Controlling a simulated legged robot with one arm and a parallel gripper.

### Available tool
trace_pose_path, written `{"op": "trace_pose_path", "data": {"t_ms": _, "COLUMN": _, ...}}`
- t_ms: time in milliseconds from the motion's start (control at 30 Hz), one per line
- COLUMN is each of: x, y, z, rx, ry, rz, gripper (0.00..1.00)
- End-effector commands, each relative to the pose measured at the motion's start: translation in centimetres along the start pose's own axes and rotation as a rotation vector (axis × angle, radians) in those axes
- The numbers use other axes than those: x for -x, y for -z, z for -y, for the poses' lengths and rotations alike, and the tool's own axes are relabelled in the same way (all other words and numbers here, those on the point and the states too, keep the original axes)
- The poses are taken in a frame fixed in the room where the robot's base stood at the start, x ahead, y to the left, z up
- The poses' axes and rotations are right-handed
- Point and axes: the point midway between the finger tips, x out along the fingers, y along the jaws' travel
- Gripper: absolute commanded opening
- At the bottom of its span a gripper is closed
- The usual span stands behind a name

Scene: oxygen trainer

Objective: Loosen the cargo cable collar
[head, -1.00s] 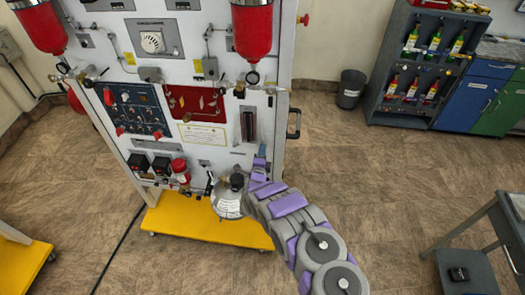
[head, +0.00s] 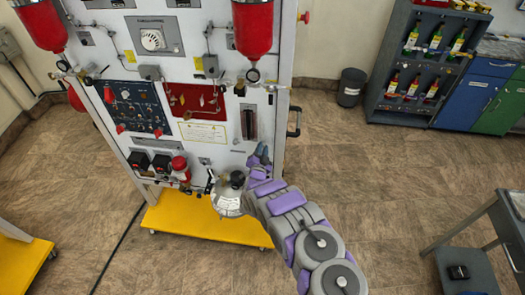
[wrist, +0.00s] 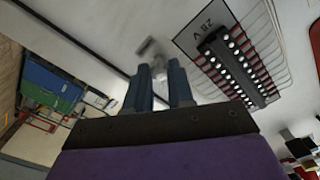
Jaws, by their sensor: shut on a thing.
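My gripper (wrist: 160,88) has two blue-grey fingers, which point at the white panel in the wrist view. They are shut on a small pale grey fitting, which I take to be the cable collar (wrist: 158,70). Only part of it shows between the fingertips, and its far side is hidden. A dark bar-like piece (wrist: 149,46) lies just past it. In the head view my gripper (head: 262,151) is at the right lower part of the trainer panel (head: 215,160), and the collar cannot be made out there.
A black "28 V" terminal strip (wrist: 238,65) with red wires is close right of my fingers in the wrist view. A silver round vessel (head: 226,203) stands left of my arm over the yellow base (head: 190,222).

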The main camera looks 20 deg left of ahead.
Motion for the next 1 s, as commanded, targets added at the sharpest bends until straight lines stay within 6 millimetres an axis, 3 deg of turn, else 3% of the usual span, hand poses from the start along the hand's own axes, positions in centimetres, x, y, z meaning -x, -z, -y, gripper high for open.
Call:
{"op": "trace_pose_path", "data": {"t_ms": 33, "x": 0.31, "y": -0.72, "z": -0.20, "rx": 0.043, "ry": -0.002, "rz": 0.014, "gripper": 0.00}}
{"op": "trace_pose_path", "data": {"t_ms": 500, "x": 0.30, "y": -0.75, "z": -0.19, "rx": 0.337, "ry": 0.000, "rz": 0.014, "gripper": 0.00}}
{"op": "trace_pose_path", "data": {"t_ms": 1000, "x": 0.26, "y": -0.66, "z": -0.21, "rx": 0.398, "ry": -0.001, "rz": 0.014, "gripper": 0.00}}
